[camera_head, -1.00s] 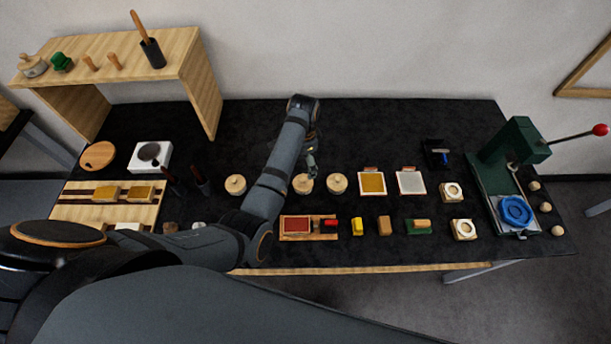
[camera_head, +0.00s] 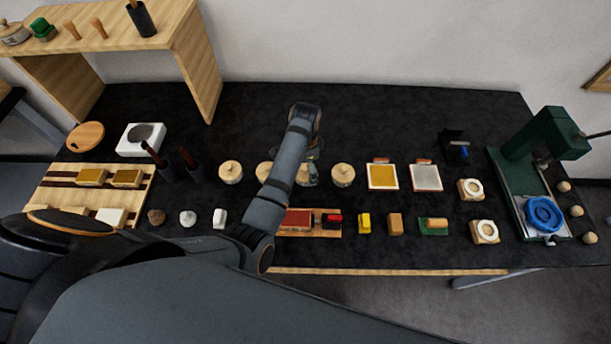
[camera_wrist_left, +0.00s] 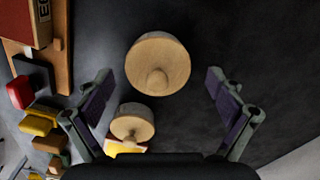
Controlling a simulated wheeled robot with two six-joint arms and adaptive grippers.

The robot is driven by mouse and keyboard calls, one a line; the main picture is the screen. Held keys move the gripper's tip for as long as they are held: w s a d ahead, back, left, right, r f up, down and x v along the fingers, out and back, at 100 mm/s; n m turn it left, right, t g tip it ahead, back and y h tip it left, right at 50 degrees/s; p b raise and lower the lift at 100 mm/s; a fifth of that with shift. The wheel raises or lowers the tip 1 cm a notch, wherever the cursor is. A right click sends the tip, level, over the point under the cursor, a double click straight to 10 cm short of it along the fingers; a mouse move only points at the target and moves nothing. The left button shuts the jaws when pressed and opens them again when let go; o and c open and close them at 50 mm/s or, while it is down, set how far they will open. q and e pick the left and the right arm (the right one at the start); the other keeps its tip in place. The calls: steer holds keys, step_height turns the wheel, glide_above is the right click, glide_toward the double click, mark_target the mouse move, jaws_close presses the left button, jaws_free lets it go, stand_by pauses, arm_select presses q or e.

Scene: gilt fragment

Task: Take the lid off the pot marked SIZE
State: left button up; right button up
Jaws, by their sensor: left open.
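Several round pots with pale wooden knobbed lids stand in a row on the black table. In the head view they are a left pot (camera_head: 231,173), one partly behind my arm (camera_head: 264,171), one under my gripper (camera_head: 303,181), and a right pot (camera_head: 343,176). I cannot read any SIZE marking. My left gripper (camera_head: 311,157) is open above the third pot. In the left wrist view, that pot's lid (camera_wrist_left: 158,65) lies between the spread fingers (camera_wrist_left: 159,84), apparently untouched, and a neighbouring lid (camera_wrist_left: 132,124) shows lower left. My right gripper is not in view.
In front lie a red pad on a wooden tray (camera_head: 297,221), a yellow block (camera_head: 364,223) and other small blocks. Yellow (camera_head: 383,176) and white (camera_head: 426,177) squares lie right of the pots. A green press (camera_head: 535,180) stands far right. The table behind the pots is clear.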

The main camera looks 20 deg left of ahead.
arm_select(q)
steer(key=shift+s+r, duration=0.1)
steer(key=shift+r, duration=0.05)
steer(key=shift+s+r, duration=0.1)
steer(key=shift+s, duration=0.1)
steer(key=c, duration=0.5)
steer(key=shift+w, duration=0.1)
steer(key=c, duration=0.5)
steer(key=shift+s, duration=0.3)
steer(key=c, duration=0.8)
steer(key=shift+c, duration=0.5)
